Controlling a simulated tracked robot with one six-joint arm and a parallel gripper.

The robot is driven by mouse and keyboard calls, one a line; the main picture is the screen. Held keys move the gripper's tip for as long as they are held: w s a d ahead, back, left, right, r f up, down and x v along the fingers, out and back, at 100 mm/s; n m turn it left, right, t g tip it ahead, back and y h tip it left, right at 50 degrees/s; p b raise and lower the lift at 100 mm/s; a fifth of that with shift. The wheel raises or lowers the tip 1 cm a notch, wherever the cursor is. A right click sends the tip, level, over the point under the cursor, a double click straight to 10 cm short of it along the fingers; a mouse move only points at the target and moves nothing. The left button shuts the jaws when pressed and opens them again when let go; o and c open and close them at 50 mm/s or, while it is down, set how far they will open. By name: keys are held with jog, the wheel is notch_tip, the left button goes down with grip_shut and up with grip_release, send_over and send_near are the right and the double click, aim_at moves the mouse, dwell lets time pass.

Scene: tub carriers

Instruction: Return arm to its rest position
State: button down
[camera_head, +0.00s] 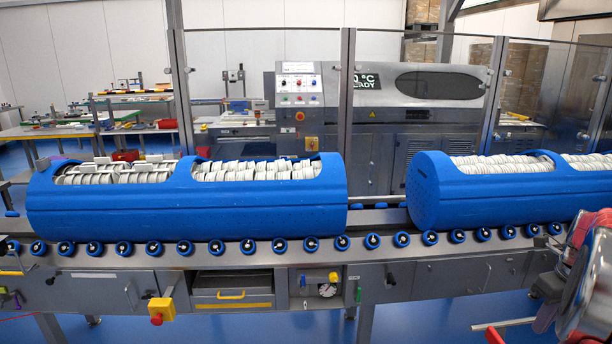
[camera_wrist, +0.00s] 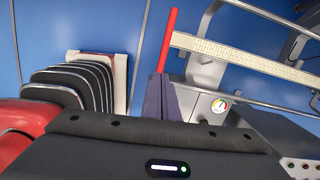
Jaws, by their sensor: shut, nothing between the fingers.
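The wrist view looks down past a dark grey casing with a small lit indicator, over a blue floor. A second blue tub carrier (camera_head: 500,200) lies at right, also filled with white items. A gap separates them.
The roller conveyor (camera_head: 225,230) runs across the front. A machine with a control panel (camera_head: 299,90) stands behind clear guards. At the right edge are red and silver round parts (camera_head: 580,310). A red rod (camera_wrist: 168,40) and black ribbed pieces (camera_wrist: 75,85) show in the wrist view.

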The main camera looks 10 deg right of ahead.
jog(key=s+a+r+m+t, duration=0.1)
jog(key=s+a+r+m, duration=0.1)
jog(key=a+m, duration=1)
jog(key=s+a+r+m+t, duration=0.2)
jog(key=a+m, duration=0.9)
jog(key=a, duration=0.9)
jog(key=s+a+r+m+t, duration=0.1)
jog(key=s+a+r+m, duration=0.2)
jog(key=a+m, duration=0.9)
jog(key=a, duration=0.4)
jog(key=shift+s+r+m, duration=0.15)
jog(key=shift+r+m, duration=0.15)
jog(key=shift+r, duration=0.1)
